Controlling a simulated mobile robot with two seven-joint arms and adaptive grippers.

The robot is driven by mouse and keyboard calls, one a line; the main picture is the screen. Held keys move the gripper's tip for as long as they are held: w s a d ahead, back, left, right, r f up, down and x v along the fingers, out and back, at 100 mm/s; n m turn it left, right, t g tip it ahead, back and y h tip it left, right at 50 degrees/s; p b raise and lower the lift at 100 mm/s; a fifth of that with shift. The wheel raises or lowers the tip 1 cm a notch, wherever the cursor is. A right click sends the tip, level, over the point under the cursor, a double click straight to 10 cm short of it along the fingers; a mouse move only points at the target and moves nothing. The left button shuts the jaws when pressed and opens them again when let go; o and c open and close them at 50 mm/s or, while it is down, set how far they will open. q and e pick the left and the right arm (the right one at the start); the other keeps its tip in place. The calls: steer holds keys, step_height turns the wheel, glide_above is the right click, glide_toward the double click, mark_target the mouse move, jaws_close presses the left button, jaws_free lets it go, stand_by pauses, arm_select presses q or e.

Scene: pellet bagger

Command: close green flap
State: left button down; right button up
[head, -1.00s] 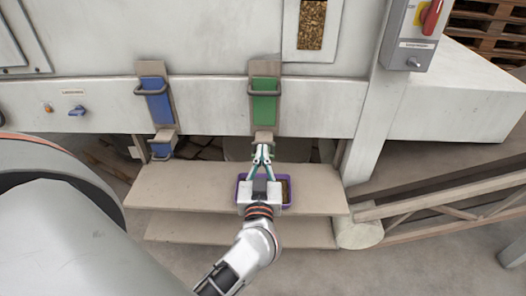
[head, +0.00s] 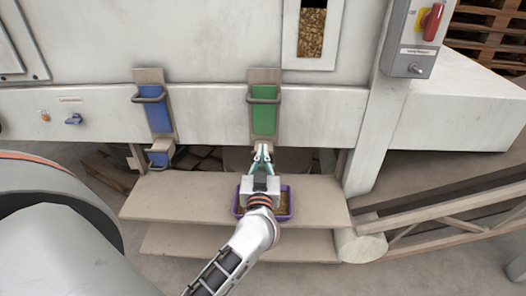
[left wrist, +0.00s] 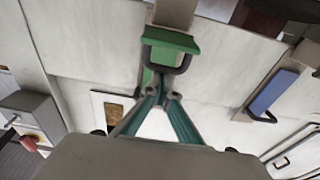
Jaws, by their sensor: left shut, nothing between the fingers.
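The green flap (head: 264,118) is on the white machine front, on a beige plate with a dark handle across its upper part. My left gripper (head: 261,152) is just below it, fingers pointing up at it. The fingers are shut and empty. In the left wrist view, a green panel (left wrist: 170,41) with a dark handle shows close beyond the fingertips of the left gripper (left wrist: 160,90), with more green behind. I cannot tell whether the fingers touch it. My right gripper is not in view.
A purple tray of pellets (head: 290,205) sits on the beige shelf (head: 175,195) under my wrist. A blue flap (head: 158,112) is to the left. A switch box (head: 415,38) is at upper right, and a wooden rail (head: 450,215) is at lower right.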

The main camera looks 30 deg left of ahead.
arm_select(q)
steer(key=shift+f, duration=0.1)
stand_by(0.3)
steer(key=shift+s+d+f+t+b, duration=0.1)
steer(key=shift+f+t+b, duration=0.05)
steer(key=shift+t+b, duration=0.15)
